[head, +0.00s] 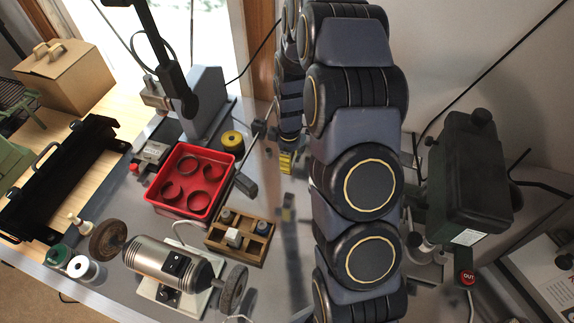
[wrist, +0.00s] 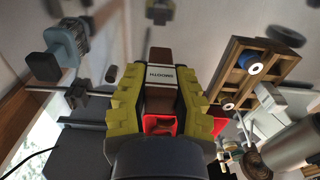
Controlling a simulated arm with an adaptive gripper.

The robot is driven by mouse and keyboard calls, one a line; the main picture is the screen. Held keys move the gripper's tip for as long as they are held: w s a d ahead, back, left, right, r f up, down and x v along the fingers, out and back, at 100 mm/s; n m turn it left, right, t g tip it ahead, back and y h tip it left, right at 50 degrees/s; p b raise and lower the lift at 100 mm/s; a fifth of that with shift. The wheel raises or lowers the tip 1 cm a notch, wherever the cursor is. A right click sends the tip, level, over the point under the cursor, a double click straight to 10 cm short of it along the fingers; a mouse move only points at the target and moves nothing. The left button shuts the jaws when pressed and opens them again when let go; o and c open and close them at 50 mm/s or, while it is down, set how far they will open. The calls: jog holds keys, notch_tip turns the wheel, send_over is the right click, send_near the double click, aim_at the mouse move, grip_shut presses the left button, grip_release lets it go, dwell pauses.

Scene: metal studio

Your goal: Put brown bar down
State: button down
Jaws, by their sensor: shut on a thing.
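My gripper (wrist: 158,105) is in the middle of the wrist view, its two yellow-green ridged fingers closed on the sides of a brown bar (wrist: 160,55). The bar carries a pale label that reads like "SMOOTH", and its far end sticks out beyond the fingertips. In the head view, a yellow part of my gripper (head: 288,162) shows at the left edge of my arm, over the grey metal table (head: 225,290). The bar cannot be made out there. Whether the bar touches the table is unclear.
A red tray (head: 165,205) with several rings and a wooden compartment box (head: 262,257) stand left of my arm. A bench grinder (head: 165,262) is at the front. A yellow roll (head: 232,140) lies behind the tray. A dark green machine (head: 465,180) stands at right.

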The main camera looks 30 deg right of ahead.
jog(key=shift+w+d+f, duration=0.2)
jog(key=shift+w+f, duration=0.4)
jog(key=shift+f, duration=0.2)
jog(key=shift+w+d+f, duration=0.15)
jog(key=shift+w+f, duration=0.45)
jog(key=shift+f, duration=1.6)
jog(key=shift+f, duration=0.2)
jog(key=c, duration=1)
grip_release()
jog(key=shift+c, duration=0.2)
jog(key=shift+r, duration=0.15)
